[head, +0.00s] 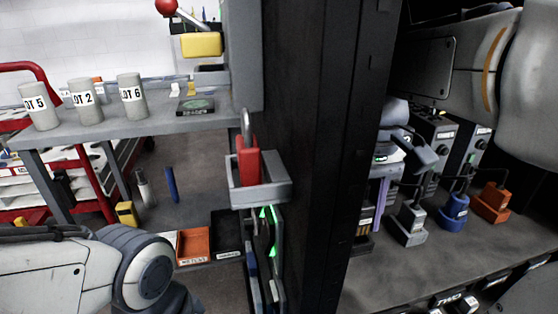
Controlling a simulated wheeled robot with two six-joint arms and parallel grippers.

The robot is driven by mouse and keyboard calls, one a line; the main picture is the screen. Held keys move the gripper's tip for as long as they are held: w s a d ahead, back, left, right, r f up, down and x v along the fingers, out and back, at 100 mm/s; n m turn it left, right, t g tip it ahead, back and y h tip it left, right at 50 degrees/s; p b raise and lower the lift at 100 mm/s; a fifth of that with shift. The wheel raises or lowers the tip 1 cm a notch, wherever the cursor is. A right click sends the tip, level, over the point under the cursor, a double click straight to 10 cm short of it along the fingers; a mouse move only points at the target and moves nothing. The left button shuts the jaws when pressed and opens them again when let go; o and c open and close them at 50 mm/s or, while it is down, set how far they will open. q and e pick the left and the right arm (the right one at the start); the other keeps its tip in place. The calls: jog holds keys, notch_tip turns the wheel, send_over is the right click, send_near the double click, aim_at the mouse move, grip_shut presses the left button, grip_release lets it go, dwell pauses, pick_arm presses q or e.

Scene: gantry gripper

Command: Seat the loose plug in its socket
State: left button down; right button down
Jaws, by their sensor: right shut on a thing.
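My right arm comes in from the upper right. Its gripper (392,153) is beside the dark post, at the left end of a row of grey boxes. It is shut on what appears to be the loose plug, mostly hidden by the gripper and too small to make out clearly. A pale lilac strip (381,203) hangs just below; I cannot tell whether it belongs to the plug. To the right, a grey block (412,222), a blue block (453,212) and an orange block (492,203) stand on the bench, with dark cords. My left arm is at the lower left, its gripper out of view.
A tall dark post (325,130) splits the view. Left of it are a red padlock (248,165) in a grey holder (268,193), a shelf (130,128) with grey cups, and an orange tray (194,245). The bench (400,275) in front of the blocks is largely clear.

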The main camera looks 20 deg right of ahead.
aim_at(366, 204)
jog(key=shift+f+b, duration=0.45)
jog(key=shift+f, duration=0.45)
jog(key=c, duration=0.5)
grip_release()
jog(key=shift+r, duration=0.1)
jog(key=r+p, duration=0.1)
jog(key=r, duration=0.1)
jog(key=r+p, duration=0.2)
jog(key=r, duration=0.1)
jog(key=r+p, duration=0.1)
jog(key=r, duration=0.1)
jog(key=shift+w+r, duration=0.2)
jog(key=shift+w, duration=0.2)
